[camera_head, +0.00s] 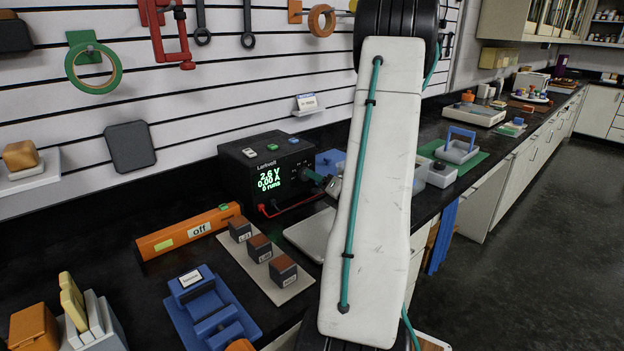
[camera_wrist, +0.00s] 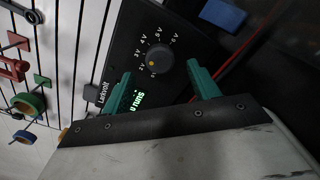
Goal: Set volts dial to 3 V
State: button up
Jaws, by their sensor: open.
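The black power supply (camera_head: 240,158) stands on the bench against the slatted wall. Its green display (camera_head: 269,178) reads 2.6 V, 0.00 A and 0 runs. In the wrist view the volts dial (camera_wrist: 164,58) is a round dark knob with volt marks from 2 V to 6 V around it. In the head view my gripper (camera_head: 318,180) is at the supply's front, and the dial is hidden.
Red and black leads (camera_head: 290,208) run from the supply's front. A mat with three dark blocks (camera_head: 261,248), an orange bar marked off (camera_head: 188,230) and a blue fixture (camera_head: 208,309) lie in front. A blue block (camera_head: 328,160) stands right of the supply.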

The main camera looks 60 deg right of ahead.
jog(key=shift+v, duration=1.8)
